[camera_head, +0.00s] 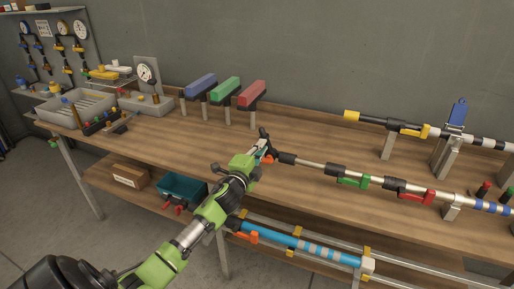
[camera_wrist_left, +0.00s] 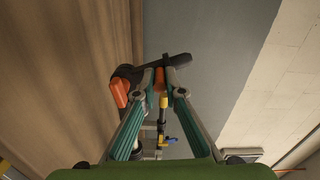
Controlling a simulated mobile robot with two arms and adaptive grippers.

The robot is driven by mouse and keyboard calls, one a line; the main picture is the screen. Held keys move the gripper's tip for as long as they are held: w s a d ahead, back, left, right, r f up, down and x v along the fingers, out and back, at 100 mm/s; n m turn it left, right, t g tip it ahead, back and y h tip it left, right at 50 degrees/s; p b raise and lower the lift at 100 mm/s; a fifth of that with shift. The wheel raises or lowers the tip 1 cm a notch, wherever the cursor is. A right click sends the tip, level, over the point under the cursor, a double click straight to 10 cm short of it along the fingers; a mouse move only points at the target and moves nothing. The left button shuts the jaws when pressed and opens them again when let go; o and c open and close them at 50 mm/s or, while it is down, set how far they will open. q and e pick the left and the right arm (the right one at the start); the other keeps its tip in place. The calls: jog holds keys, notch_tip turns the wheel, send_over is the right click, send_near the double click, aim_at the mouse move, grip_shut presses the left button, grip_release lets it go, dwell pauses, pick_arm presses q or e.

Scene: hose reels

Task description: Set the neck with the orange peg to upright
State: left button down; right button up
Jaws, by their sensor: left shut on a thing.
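The neck (camera_head: 264,135) is a dark piece at the left end of a long pipe (camera_head: 312,164) on the bench. It rises from the pipe and leans a little left in the head view. My left gripper (camera_head: 262,152) reaches it from the front. In the left wrist view, the dark neck (camera_wrist_left: 178,60) lies across just beyond the fingertips (camera_wrist_left: 160,80). The fingers are closed on a small orange peg (camera_wrist_left: 159,77), mostly hidden between them. A larger orange part (camera_wrist_left: 119,92) sits left of the fingers. My right gripper is out of view.
The pipe has a green lever (camera_head: 353,182) and a red lever (camera_head: 416,195). Blue, green and red blocks (camera_head: 225,90) stand on posts behind. A grey tray (camera_head: 75,108) is at the left. A blue pipe (camera_head: 290,241) lies below the bench.

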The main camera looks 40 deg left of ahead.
pick_arm(q)
jog(key=shift+w+d+r+m, duration=0.1)
jog(key=shift+d+m, duration=0.2)
jog(key=shift+m, duration=0.3)
jog(key=shift+w+d+r+m, duration=0.1)
jog(key=shift+d+m, duration=0.2)
jog(key=shift+m, duration=0.3)
jog(key=shift+w+d+m+p, duration=0.1)
jog(key=shift+d+m+p, duration=0.3)
jog(key=shift+m, duration=0.6)
jog(key=shift+d, duration=0.15)
jog(key=c, duration=2.1)
grip_release()
jog(key=v, duration=1.2)
jog(key=shift+f, duration=0.1)
